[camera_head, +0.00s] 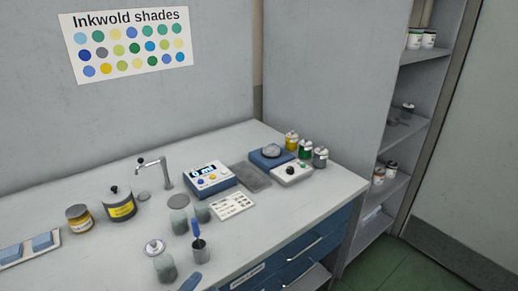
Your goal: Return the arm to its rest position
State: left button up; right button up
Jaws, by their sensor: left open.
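Only a small blue-grey tip, which seems to be part of my left gripper (190,283), shows at the bottom edge, over the front of the counter. The rest of it and its arm are outside the picture. It is open, and nothing shows held in it. It appears just below a grey cup (200,250) that holds a blue-handled tool (196,229). I cannot tell whether it touches the counter. My right gripper is not in the picture.
The counter (330,183) carries a lidded glass jar (163,262), more jars, a yellow-labelled pot (119,204), a tap (158,170) and a blue dispenser (210,178). A blue scale (271,157) and small bottles stand at the back. Open shelves (404,130) stand right.

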pick_arm(q)
jog(key=s+a+f+n+g+y, duration=0.35)
jog(key=s+f+n, duration=0.3)
jog(key=f, duration=0.25)
jog(key=s+a+f+n+g+y, duration=0.35)
jog(key=s+f+n, duration=0.3)
jog(key=f, duration=0.25)
notch_tip(320, 180, up, 15)
jog(key=p, duration=1.8)
jog(key=shift+w+a+t, duration=0.25)
jog(key=shift+a+t, duration=0.05)
jog(key=shift+t, duration=0.1)
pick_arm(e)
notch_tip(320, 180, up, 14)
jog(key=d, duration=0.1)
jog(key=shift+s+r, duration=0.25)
